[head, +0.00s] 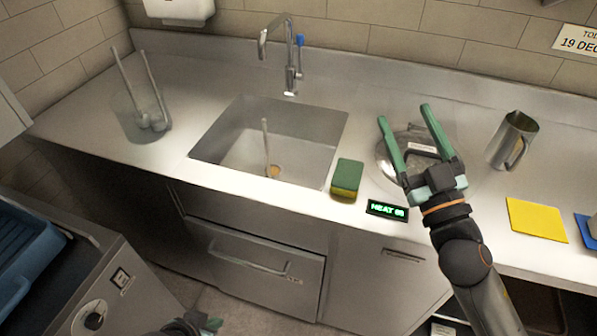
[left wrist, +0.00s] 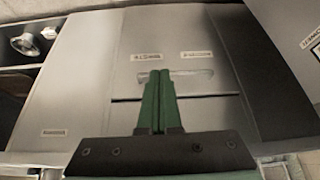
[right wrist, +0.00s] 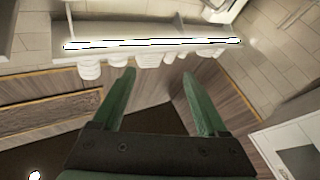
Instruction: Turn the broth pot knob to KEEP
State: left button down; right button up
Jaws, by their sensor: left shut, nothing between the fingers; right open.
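A dark round knob (head: 94,320) with a pale plate sits on the front of a steel unit at the lower left of the head view; its setting is too small to read, and I cannot tell whether it is the broth pot's. A round metal lid (head: 418,143) lies on the counter, partly behind my right gripper (head: 406,112). That gripper is open and empty, raised over the counter. My left gripper (head: 212,324) barely shows at the bottom edge, right of the knob and apart from it. In the left wrist view its fingers (left wrist: 158,75) are shut and empty.
A rocker switch (head: 121,278) is above the knob, and a blue tray (head: 25,250) lies on that unit. The counter holds a sink (head: 215,140) with a ladle, a sponge (head: 347,178), a green-lit display (head: 387,209), a metal pitcher (head: 512,140) and a yellow cloth (head: 537,220).

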jog(key=s+a+r+n+g+y, duration=0.2)
jog(key=a+r+n+g+y, duration=0.2)
jog(key=a+n+g+y, duration=0.45)
jog(key=s+a+f+n+g+y, duration=0.1)
jog(key=s+a+f+n+g, duration=0.2)
jog(key=f+n+g, duration=0.5)
jog(key=w+d+f+g+h, duration=0.3)
jog(key=d+f+h, duration=0.3)
jog(key=d+h, duration=0.2)
jog(key=d+m+h, duration=0.6)
jog(key=d+h, duration=0.3)
jog(key=d, duration=1.1)
pick_arm(q)
notch_tip(320, 180, down, 6)
jog(key=d+t+h, duration=0.1)
jog(key=d+t, duration=0.1)
jog(key=t, duration=0.1)
jog(key=shift+w+d+t, duration=0.25)
jog(key=shift+w+t, duration=0.05)
jog(key=shift+w, duration=0.1)
pick_arm(e)
jog(key=shift+g, duration=0.45)
jog(key=f, duration=0.8)
jog(key=w+f, duration=0.1)
jog(key=f, duration=0.2)
jog(key=shift+w+a+f, duration=0.1)
jog(key=shift+a+f, duration=0.05)
jog(key=shift+f, duration=0.25)
jog(key=shift+c, duration=0.4)
